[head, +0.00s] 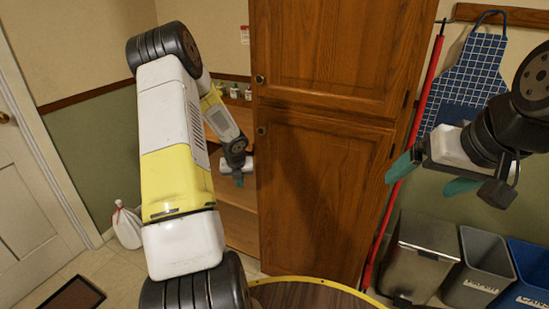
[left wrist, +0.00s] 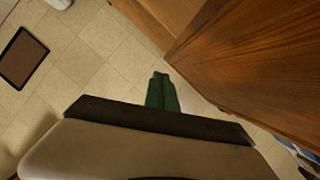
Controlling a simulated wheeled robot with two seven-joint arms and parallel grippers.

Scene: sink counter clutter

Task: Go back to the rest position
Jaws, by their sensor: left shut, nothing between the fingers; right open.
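My left gripper (head: 238,181) is in front of the open shelf, just left of the wooden cabinet. Its green fingers are together with nothing between them. In the left wrist view the shut fingers (left wrist: 162,92) point down over the tiled floor, beside the cabinet's wooden side. My right gripper (head: 430,177) is raised at the right, in front of the wall and apron. Its green fingers are spread wide apart and nothing is between them.
A tall wooden cabinet (head: 325,170) stands in the middle, close to my left gripper. A blue apron (head: 475,75), a red pole (head: 412,125) and bins (head: 480,270) are at the right. A white bag (head: 127,228) and a dark mat (head: 72,297) lie on the floor at left.

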